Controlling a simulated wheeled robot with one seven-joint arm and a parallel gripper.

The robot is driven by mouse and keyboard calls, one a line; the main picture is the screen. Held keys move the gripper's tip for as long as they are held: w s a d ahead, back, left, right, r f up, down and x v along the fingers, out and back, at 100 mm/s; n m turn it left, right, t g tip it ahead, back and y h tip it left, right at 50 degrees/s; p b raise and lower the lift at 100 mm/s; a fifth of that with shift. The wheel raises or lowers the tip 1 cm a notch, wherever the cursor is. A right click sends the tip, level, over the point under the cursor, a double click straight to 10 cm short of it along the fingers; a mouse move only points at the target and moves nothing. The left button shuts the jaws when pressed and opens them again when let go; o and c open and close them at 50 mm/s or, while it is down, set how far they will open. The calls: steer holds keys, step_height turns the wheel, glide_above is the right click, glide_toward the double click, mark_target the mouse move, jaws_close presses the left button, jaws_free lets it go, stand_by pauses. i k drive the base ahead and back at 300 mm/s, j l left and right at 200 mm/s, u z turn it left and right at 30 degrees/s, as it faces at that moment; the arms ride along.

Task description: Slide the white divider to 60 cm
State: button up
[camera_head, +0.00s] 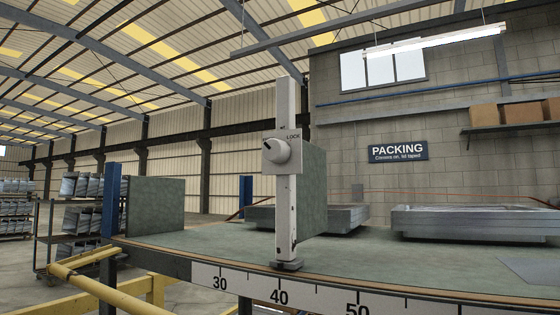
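The white divider (286,215) stands upright at the front edge of the green-topped bench (210,238). It is a scuffed white post with a grey-green panel (313,207) behind it. A round knob (276,151) on a square plate sits high on the post; the word LOCK is at the plate's upper right. A dark mark on the knob points to the upper left. The divider's dark foot (287,265) is close above the 40 mark on the white scale (319,298). The numbers 30, 40 and 50 show; no 60 label is readable. My gripper is not in view.
A blue post (111,200) with another grey-green panel (157,207) stands left. Grey metal trays (475,222) lie at the back right, with more (345,218) behind the divider. The front edge right of the divider looks clear. Yellow rails (105,289) are at lower left.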

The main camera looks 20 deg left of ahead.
mark_target(301, 198)
steer(key=l+u, duration=0.1)
steer(key=u, duration=0.65)
steer(key=k+l+u, duration=0.1)
steer(key=u, duration=0.3)
steer(key=l+u, duration=0.1)
steer(key=u, duration=0.3)
steer(key=k, duration=0.2)
steer(key=l+u, duration=0.05)
